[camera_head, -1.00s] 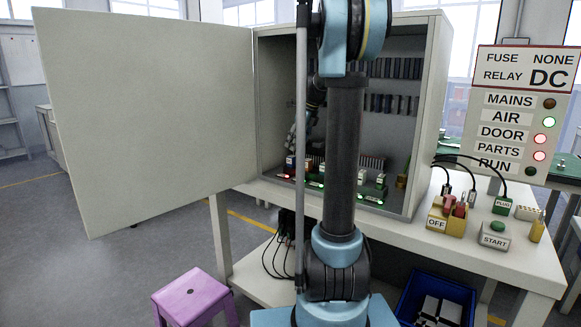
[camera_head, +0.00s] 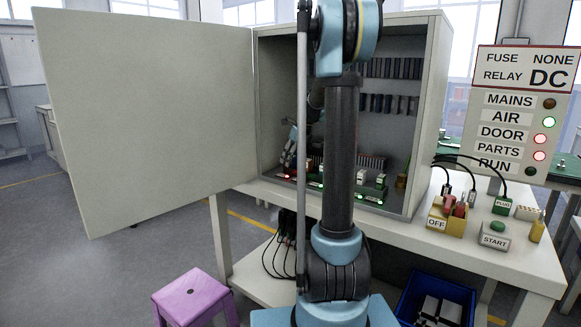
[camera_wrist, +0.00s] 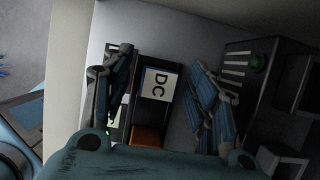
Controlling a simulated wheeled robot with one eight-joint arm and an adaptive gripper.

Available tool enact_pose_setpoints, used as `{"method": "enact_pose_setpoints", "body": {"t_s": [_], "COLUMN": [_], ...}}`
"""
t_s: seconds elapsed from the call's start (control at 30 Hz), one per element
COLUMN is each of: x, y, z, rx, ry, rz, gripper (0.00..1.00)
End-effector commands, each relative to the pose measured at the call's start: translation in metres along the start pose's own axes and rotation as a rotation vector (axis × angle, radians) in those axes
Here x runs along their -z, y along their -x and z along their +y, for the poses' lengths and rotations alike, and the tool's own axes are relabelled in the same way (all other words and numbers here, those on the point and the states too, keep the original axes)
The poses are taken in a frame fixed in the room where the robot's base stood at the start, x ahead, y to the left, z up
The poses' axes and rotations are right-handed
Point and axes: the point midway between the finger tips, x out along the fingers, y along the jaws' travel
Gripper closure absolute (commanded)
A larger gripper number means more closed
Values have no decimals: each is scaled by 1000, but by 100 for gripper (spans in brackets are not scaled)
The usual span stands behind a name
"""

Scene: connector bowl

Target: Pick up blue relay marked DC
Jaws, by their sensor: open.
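The relay marked DC (camera_wrist: 158,85) shows in the wrist view as a white label with black letters and a blue edge. It sits in a dark holder on the cabinet floor. My gripper (camera_wrist: 161,72) is open, with one finger on each side of the relay; I cannot tell whether either finger touches it. In the head view my gripper (camera_head: 289,155) is low at the left inside the cabinet, and it hides the relay there.
The cabinet (camera_head: 438,110) stands on a white table with its door (camera_head: 150,115) open to the left. Other modules (camera_head: 362,177) stand to the right on the cabinet floor. In the wrist view an orange block (camera_wrist: 146,137) lies close to the relay.

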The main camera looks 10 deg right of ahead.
Motion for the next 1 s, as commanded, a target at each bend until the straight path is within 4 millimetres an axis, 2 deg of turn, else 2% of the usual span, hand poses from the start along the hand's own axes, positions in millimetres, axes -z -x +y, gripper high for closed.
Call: {"method": "enact_pose_setpoints", "body": {"t_s": [0.03, 0.23, 0.63, 0.77, 0.93, 1.0], "x": [0, 0, -1, -4, -11, -9], "y": [0, 0, 3, 13, 36, 34], "z": [0, 0, 0, -1, -3, 4], "rx": [0, 0, 0, 1, 2, 4], "ry": [0, 0, -1, -2, -6, -10], "rz": [0, 0, 0, 0, 0, 0], "gripper": [49, 94, 94, 94, 94, 94]}}
